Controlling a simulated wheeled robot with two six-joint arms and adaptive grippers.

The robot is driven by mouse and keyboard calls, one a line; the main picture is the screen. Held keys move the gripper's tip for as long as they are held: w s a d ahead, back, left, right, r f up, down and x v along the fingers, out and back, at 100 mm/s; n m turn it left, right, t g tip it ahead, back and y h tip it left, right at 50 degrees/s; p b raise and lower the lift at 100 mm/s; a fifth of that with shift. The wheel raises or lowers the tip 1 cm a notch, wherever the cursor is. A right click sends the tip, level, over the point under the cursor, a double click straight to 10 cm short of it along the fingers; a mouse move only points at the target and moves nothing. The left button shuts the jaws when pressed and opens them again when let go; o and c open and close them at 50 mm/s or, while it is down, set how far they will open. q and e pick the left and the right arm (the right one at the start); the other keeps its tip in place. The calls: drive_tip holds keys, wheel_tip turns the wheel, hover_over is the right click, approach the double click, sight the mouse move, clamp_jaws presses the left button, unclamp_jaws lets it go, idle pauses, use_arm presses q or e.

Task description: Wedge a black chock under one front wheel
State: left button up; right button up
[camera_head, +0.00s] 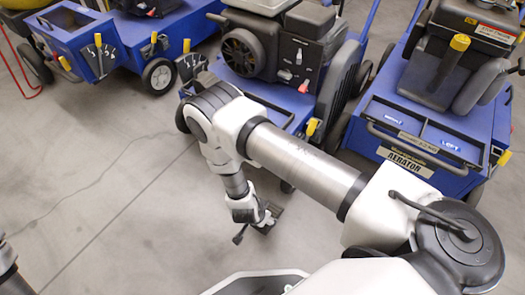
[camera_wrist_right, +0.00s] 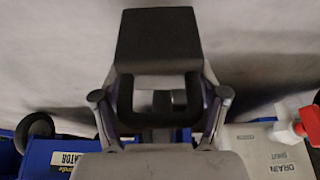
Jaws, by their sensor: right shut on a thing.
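My right gripper (camera_head: 264,213) hangs low over the floor in front of the middle blue aerator (camera_head: 305,98). It is shut on a black chock (camera_head: 272,211). In the right wrist view the chock (camera_wrist_right: 158,45) shows as a dark block with a loop handle, and the fingers (camera_wrist_right: 160,108) close around the handle part. A small front wheel (camera_head: 287,187) of the middle aerator is partly hidden by my arm. Another wheel (camera_head: 181,118) shows at its left. Whether the chock touches the floor cannot be told. My left gripper is out of view.
A blue aerator (camera_head: 410,150) with an "AERATOR" plate stands at the right, and another blue machine (camera_head: 110,50) with a black wheel (camera_head: 158,76) stands at the left. In the right wrist view a "DRAIN SHUT" panel (camera_wrist_right: 265,150) and red valve (camera_wrist_right: 308,122) show. The floor (camera_head: 110,190) at the left is clear.

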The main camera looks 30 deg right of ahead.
wheel_tip(320, 180, down, 2)
drive_tip(key=shift+d+f+b, duration=0.1)
drive_tip(key=shift+b, duration=0.6)
drive_tip(key=shift+w+d+f+b, duration=0.3)
drive_tip(key=shift+d+f+b, duration=0.45)
drive_tip(key=shift+b, duration=0.35)
drive_tip(key=shift+w+d+f, duration=0.1)
drive_tip(key=shift+w+d, duration=0.2)
drive_tip(key=shift+d, duration=0.25)
drive_tip(key=shift+w+d+b, duration=0.15)
drive_tip(key=shift+w+d, duration=0.2)
drive_tip(key=shift+d, duration=0.55)
drive_tip(key=shift+w+d+b, duration=0.1)
drive_tip(key=shift+w+d, duration=0.3)
drive_tip(key=shift+d, duration=0.45)
drive_tip(key=shift+w+d+b, duration=0.15)
drive_tip(key=shift+w+d, duration=0.2)
drive_tip(key=shift+d, duration=0.55)
drive_tip(key=o, duration=1.7)
drive_tip(key=shift+o, duration=0.2)
